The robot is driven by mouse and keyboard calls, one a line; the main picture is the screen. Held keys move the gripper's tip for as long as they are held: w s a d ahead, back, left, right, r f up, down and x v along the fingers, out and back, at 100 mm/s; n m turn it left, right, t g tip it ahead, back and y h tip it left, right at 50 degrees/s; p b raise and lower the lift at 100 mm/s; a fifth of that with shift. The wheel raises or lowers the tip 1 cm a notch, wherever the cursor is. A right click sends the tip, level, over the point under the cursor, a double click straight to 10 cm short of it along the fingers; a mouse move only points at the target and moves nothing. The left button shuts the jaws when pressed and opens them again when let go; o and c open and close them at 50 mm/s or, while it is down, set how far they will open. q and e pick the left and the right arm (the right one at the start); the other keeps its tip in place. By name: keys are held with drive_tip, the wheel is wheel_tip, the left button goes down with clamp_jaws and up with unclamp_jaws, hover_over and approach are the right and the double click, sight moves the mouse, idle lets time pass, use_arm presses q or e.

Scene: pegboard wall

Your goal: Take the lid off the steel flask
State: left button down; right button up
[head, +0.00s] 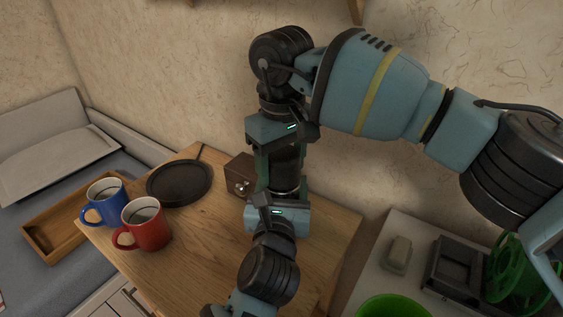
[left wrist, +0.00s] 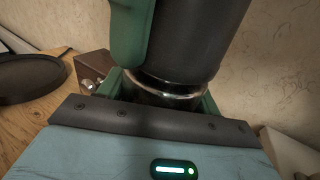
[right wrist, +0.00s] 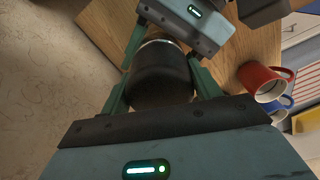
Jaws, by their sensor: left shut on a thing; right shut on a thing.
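The steel flask stands on the wooden table, mostly hidden by my grippers; a shiny steel band (head: 284,193) shows below its dark lid (head: 288,163). The band (left wrist: 165,88) and lid (left wrist: 195,40) also show in the left wrist view. My left gripper (head: 278,196) is shut on the flask body, low down near the table. My right gripper (head: 283,160) comes from above and is shut on the lid (right wrist: 162,78), one finger on each side. The lid is in line with the flask and looks touching; I cannot tell whether it is loose.
A brown box (head: 239,172) with a metal knob sits close left of the flask. A black plate (head: 180,183), a blue mug (head: 106,202) and a red mug (head: 146,224) stand further left. The wall is close behind. A lower surface with a green bowl (head: 393,307) is at right.

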sight(282, 152)
drive_tip(key=o, duration=1.1)
drive_tip(key=shift+r, duration=0.1)
drive_tip(key=shift+r, duration=2.2)
drive_tip(key=shift+c, duration=0.5)
